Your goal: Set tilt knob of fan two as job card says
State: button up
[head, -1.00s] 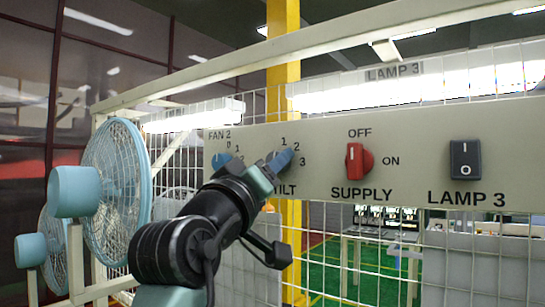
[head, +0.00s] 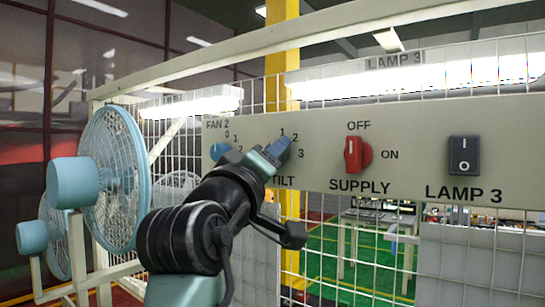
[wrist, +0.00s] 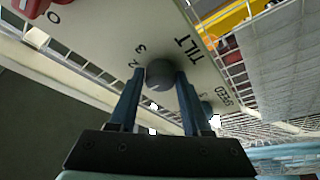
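In the wrist view the knob (wrist: 160,73) looks dark and round, between the ends of my gripper's two blue fingers (wrist: 160,85). Whether the fingers press on it cannot be told. The other blue FAN 2 knob (head: 219,151) is to the left. No job card is readable.
A red SUPPLY switch (head: 355,154) and a black LAMP 3 rocker (head: 464,155) are to the right on the panel. Blue fans (head: 112,182) stand at the left. White wire mesh (head: 330,240) runs behind and below the panel.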

jog(key=o, duration=0.4)
jog(key=shift+c, duration=0.2)
jog(key=b+v, duration=0.7)
jog(key=v, duration=0.6)
jog(key=shift+r, duration=0.1)
jog(key=s+d+f+m+t+y+b, duration=0.1)
jog(key=s+d+f+m+t+y, duration=0.1)
jog(key=s, duration=0.4)
jog(key=s+d+f+m+t+y+b, duration=0.1)
jog(key=s+f+m+t+y, duration=0.1)
jog(key=s+t+y, duration=0.3)
jog(key=shift+s+d+f+m, duration=0.25)
jog(key=shift+s+d+m, duration=0.25)
jog(key=shift+m, duration=0.4)
